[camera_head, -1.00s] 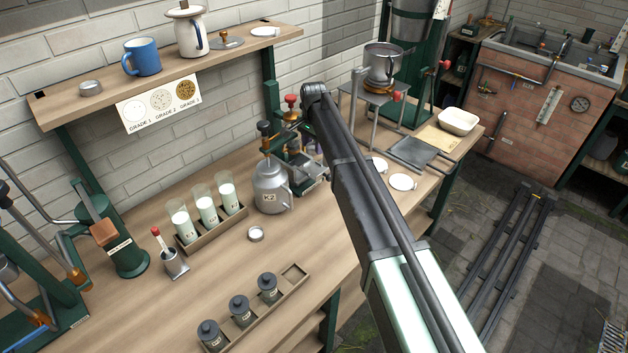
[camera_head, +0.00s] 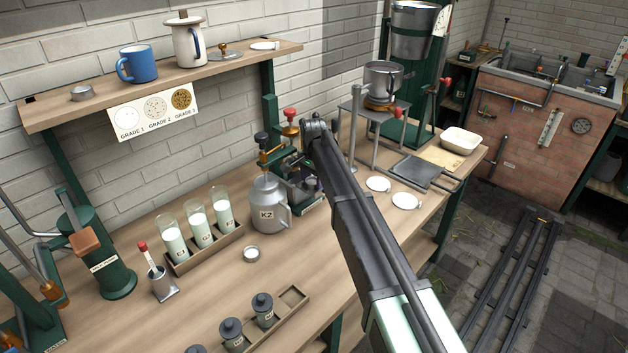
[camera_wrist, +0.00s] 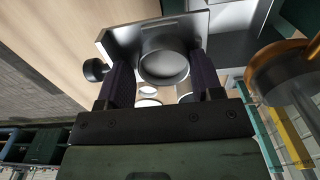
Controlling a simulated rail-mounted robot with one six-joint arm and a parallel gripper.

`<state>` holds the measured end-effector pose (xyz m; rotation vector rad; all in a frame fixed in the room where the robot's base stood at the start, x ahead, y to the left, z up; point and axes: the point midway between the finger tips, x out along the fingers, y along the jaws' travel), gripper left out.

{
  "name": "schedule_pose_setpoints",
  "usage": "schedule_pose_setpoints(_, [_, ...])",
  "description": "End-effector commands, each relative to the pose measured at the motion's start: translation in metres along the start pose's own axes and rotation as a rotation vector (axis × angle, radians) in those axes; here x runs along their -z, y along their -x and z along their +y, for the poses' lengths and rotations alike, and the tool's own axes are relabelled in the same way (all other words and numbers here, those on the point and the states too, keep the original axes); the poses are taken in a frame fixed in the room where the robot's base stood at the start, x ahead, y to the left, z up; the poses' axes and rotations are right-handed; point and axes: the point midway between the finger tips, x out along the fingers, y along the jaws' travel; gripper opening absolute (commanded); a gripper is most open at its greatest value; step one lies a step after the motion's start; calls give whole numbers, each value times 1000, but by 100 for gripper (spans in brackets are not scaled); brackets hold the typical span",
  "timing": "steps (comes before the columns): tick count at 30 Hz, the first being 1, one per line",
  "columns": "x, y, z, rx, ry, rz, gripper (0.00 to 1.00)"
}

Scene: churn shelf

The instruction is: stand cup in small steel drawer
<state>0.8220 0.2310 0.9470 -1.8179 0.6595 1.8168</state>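My gripper (camera_wrist: 163,82) shows in the wrist view with its two dark fingers apart. A round grey steel shape (camera_wrist: 164,66), which looks like the cup, lies between the fingertips and nearly fills the gap. I cannot tell whether the fingers press on it. A flat steel piece with a dark knob, apparently the small steel drawer (camera_wrist: 118,36), lies around and behind the round shape. I cannot tell whether the cup stands in it or is held over it. In the head view my arm hides the gripper, and drawer and cup cannot be made out.
The K2 can (camera_head: 268,212) stands left of my arm, beside a rack of milk glasses (camera_head: 211,256). White discs (camera_head: 406,200) lie right of my arm. A stand with a steel pot (camera_head: 382,80) is behind.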

Motion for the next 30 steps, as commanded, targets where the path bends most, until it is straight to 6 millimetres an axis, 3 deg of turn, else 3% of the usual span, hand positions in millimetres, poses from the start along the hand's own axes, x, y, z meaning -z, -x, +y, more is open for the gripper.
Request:
schedule_pose_setpoints(7, [0,1,0,0,1,0,60])
schedule_pose_setpoints(11, [0,13,0,0,1,0,60])
schedule_pose_setpoints(24, [0,118,0,0,0,0,60])
schedule_pose_setpoints(30, [0,126,0,0,0,0,60])
